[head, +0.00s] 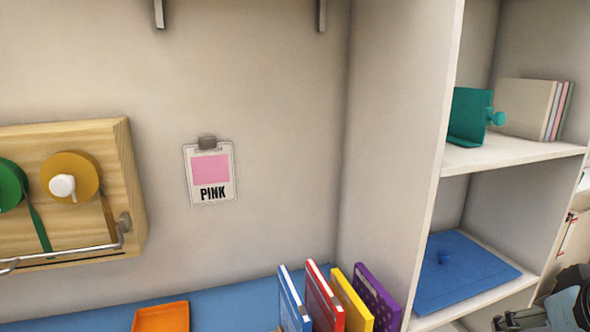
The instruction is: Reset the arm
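Part of my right arm shows at the bottom right corner of the head view, dark and cut off by the frame edge. My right gripper (522,319) seems to be the dark grey piece at its left end, just in front of the lower shelf. It shows too little to tell whether it is open or shut. My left arm and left gripper are not in view.
White shelves (398,150) stand right, holding a teal bookend (468,118), books (527,107) and a blue panel (470,278). A pink card (210,171) and wooden ribbon holder (126,180) hang left. Coloured binders (322,298) and an orange tray (160,317) sit on the blue surface (230,303).

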